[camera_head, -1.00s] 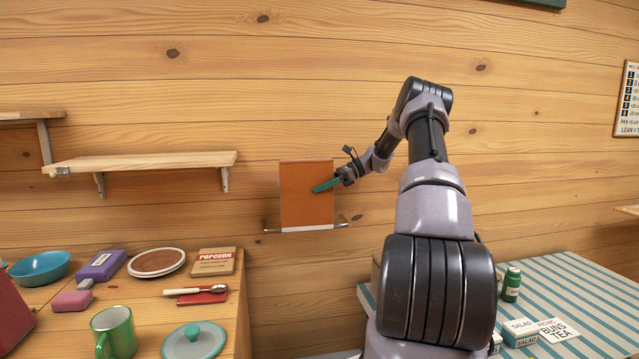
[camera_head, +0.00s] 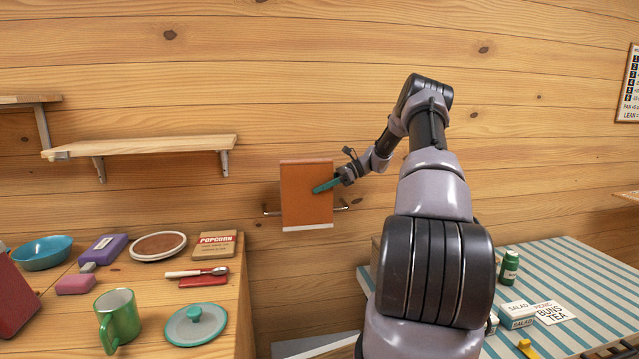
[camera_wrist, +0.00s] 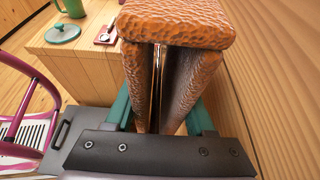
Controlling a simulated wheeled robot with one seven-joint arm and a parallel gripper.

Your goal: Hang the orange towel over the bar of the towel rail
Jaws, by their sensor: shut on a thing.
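The orange towel (camera_head: 307,190) hangs upright against the wall, folded over at the top, with a white lower edge. My gripper (camera_head: 320,188) is shut on it from the right, a teal finger across its front. In the wrist view the towel (camera_wrist: 180,25) shows two hanging layers between the teal fingers (camera_wrist: 160,112), with a thin shiny strip in the gap. The towel rail (camera_head: 341,208) shows its ends on both sides of the towel, below mid-height.
A wooden shelf (camera_head: 140,146) is on the wall to the left. Below it, a wooden counter (camera_head: 150,290) holds a green mug (camera_head: 116,318), a lid (camera_head: 195,325) and a popcorn box (camera_head: 214,244). A striped table (camera_head: 590,270) stands at right. The wall above the towel is clear.

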